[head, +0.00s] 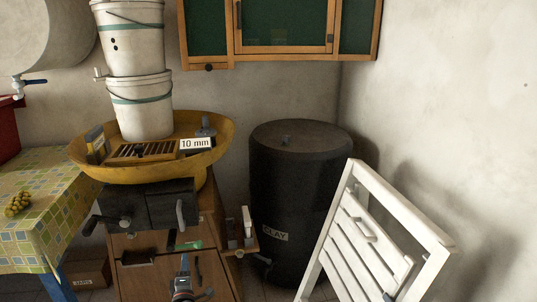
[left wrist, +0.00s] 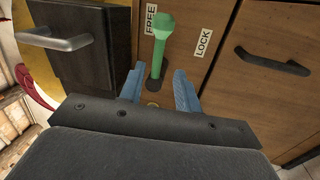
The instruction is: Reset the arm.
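My left gripper (left wrist: 157,80) shows two blue fingers standing apart with nothing between their tips. Just beyond them in the left wrist view is a green lever (left wrist: 160,42) on the wooden cabinet front, between the labels FREE (left wrist: 151,19) and LOCK (left wrist: 203,43). The lever stands nearest FREE. In the head view my left gripper (head: 184,268) is at the bottom, in front of the cabinet (head: 143,276); its fingers are small there. I cannot tell whether it touches the lever.
A yellow basin (head: 222,146) holds stacked white buckets (head: 137,50) above the cabinet. A black drum (head: 297,175) labelled CLAY stands to the right, with a white folding chair (head: 375,255) in front. A table with a checked cloth (head: 55,215) is at left. A green-fronted wall cabinet (head: 275,57) hangs above.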

